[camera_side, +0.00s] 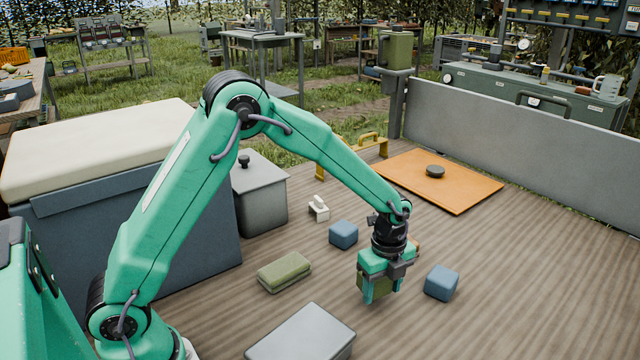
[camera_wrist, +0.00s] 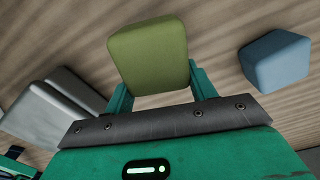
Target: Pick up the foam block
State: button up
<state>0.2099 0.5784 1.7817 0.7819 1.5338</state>
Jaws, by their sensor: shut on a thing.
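An olive-green foam block (camera_side: 375,288) is between the fingers of my gripper (camera_side: 380,284), which is shut on it. In the wrist view the green block (camera_wrist: 148,52) fills the space between the two teal fingers and sticks out past them. The side view does not clearly show whether the block touches the wooden table. A flatter olive-green block (camera_side: 284,272) lies on the table to the left of my gripper.
A blue block (camera_side: 441,283) stands close to the right of my gripper; another blue block (camera_side: 343,234) is behind it to the left. A grey box (camera_side: 303,334) lies in front. An orange board (camera_side: 462,188) with a dark knob (camera_side: 435,171) is behind. The table's right side is clear.

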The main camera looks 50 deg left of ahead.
jog(key=s+d+r, duration=0.8)
jog(key=shift+d, duration=0.3)
jog(key=shift+w+a, duration=0.1)
dwell(0.4)
jog(key=w+a+r+n, duration=0.3)
jog(key=a+r+n, duration=0.2)
jog(key=a+r, duration=0.55)
jog(key=w+a+r+n, duration=0.3)
jog(key=a+r+n, duration=0.3)
jog(key=a, duration=0.7)
jog(key=s+a+r+n, duration=0.9)
jog(key=s+a+r, duration=0.7)
jog(key=a+r, duration=0.35)
jog(key=s+a+f, duration=0.1)
jog(key=a+f, duration=0.1)
jog(key=a, duration=0.1)
jog(key=s+a+f, duration=0.2)
jog(key=a, duration=0.1)
jog(key=s+a+f, duration=0.2)
jog(key=a, duration=0.2)
jog(key=shift+s+a+f, duration=0.1)
jog(key=shift+s+f, duration=0.1)
